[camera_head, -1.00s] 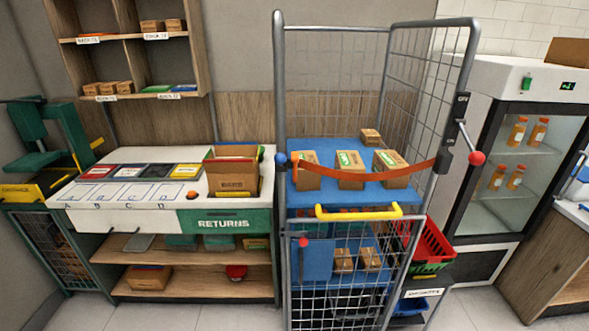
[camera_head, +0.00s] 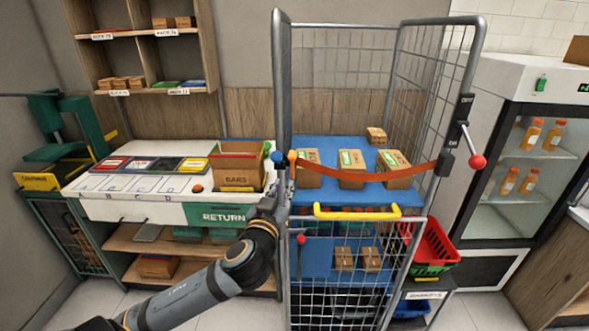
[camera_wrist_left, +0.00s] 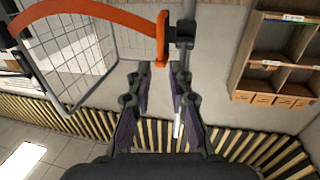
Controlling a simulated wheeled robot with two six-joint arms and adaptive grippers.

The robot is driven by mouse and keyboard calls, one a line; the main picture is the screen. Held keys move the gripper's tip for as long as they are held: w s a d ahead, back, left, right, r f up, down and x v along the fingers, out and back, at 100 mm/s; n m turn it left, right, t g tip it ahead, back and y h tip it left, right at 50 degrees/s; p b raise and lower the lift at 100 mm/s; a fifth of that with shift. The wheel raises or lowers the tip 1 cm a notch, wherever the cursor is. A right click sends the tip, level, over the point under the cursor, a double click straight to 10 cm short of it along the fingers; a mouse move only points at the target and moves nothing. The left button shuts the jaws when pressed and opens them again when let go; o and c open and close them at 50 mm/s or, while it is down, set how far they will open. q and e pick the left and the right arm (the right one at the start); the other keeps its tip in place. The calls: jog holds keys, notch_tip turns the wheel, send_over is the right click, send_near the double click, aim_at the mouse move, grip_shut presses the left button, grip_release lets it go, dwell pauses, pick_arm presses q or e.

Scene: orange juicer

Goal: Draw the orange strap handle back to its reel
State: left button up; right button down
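The orange strap (camera_head: 370,176) runs across the front of the cage trolley. Its orange handle (camera_head: 292,158) is at the left post, beside a blue ball. The strap's other end meets a dark reel box (camera_head: 445,164) on the right post. In the left wrist view the upright handle (camera_wrist_left: 162,38) sits against a dark catch (camera_wrist_left: 184,34). My left gripper (camera_head: 282,184) is just below the handle in the head view. In the wrist view the gripper (camera_wrist_left: 158,76) is open, its fingertips either side of the handle's lower end, not closed on it. My right gripper is out of view.
The cage trolley's left post (camera_head: 283,80) is close to my left gripper. Boxes (camera_head: 351,168) sit on the blue shelf behind the strap. A yellow bar (camera_head: 357,212) lies below it. A red-knobbed lever (camera_head: 477,161) is at the right post. The returns counter (camera_head: 140,210) stands left.

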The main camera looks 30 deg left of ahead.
aim_at(292, 170)
pick_arm(q)
jog(key=p+x, duration=0.3)
jog(key=x, duration=0.7)
jog(key=shift+w+a+f, duration=0.1)
jog(key=shift+w+a, duration=0.05)
jog(key=shift+w, duration=0.05)
grip_shut()
jog(key=shift+w+f, duration=0.1)
